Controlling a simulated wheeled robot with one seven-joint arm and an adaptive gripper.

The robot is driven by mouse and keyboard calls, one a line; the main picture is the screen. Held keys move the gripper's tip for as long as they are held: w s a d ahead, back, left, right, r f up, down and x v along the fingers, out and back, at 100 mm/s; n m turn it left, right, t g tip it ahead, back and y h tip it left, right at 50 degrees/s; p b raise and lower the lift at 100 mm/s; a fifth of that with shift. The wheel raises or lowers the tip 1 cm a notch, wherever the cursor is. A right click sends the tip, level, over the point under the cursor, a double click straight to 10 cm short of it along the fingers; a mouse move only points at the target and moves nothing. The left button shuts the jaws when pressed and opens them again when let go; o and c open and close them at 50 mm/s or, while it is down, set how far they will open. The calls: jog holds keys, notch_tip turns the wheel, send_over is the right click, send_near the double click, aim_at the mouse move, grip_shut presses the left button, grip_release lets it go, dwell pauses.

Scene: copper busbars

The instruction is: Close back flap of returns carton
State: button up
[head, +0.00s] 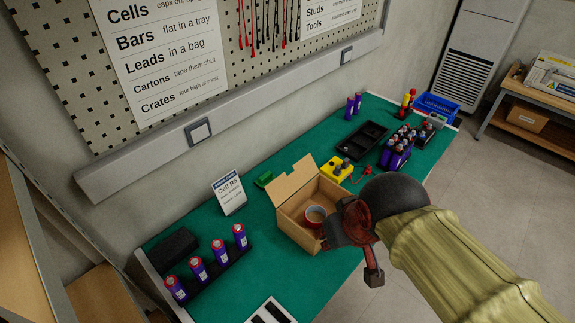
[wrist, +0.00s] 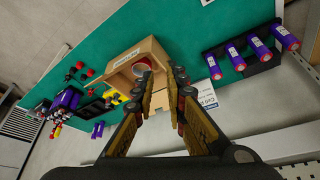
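The returns carton (head: 292,221) is an open brown cardboard box on the green bench top. Its back flap (head: 292,181) stands up at the side towards the wall. A tape roll (head: 315,214) with a red rim lies inside. The carton (wrist: 156,50) also shows in the wrist view, beyond my fingertips, with the tape roll (wrist: 141,67) in it. My gripper (wrist: 162,78) is open and empty, with a gap between its fingers. In the head view my arm comes from the right and covers the carton's right side. Contact between fingers and carton cannot be told.
A Cell R5 card (head: 229,194) stands left of the carton. A rack of purple cells (head: 208,271) is at the front left. A yellow block (head: 336,169), a black tray (head: 362,139) and several cells (head: 398,150) lie behind and right. The wall rises behind the bench.

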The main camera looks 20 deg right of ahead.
jog(key=w+g+p, duration=0.1)
jog(key=w+p, duration=0.1)
jog(key=w, duration=0.3)
jog(key=w+f+g+p, duration=0.1)
jog(key=w+p, duration=0.1)
jog(key=w, duration=0.4)
jog(key=w+f+g+p, duration=0.1)
jog(key=w+g+p, duration=0.1)
jog(key=w, duration=0.4)
jog(key=shift+f+n, duration=0.15)
jog(key=shift+n, duration=0.15)
grip_shut()
jog(key=n+g+p, duration=0.1)
jog(key=n+p, duration=0.2)
jog(key=p, duration=0.1)
send_near(294, 179)
notch_tip(294, 179, down, 2)
jog(key=w+a, duration=0.1)
jog(key=a, duration=0.1)
jog(key=w+r+n, duration=0.2)
jog(key=w+r, duration=0.1)
jog(key=w, duration=0.3)
notch_tip(294, 179, down, 11)
jog(key=b, duration=0.2)
jog(key=shift+n, duration=0.3)
jog(key=s+r, duration=0.1)
jog(key=s+d+r+b, duration=0.1)
jog(key=s+r, duration=0.1)
jog(key=shift+d, duration=0.1)
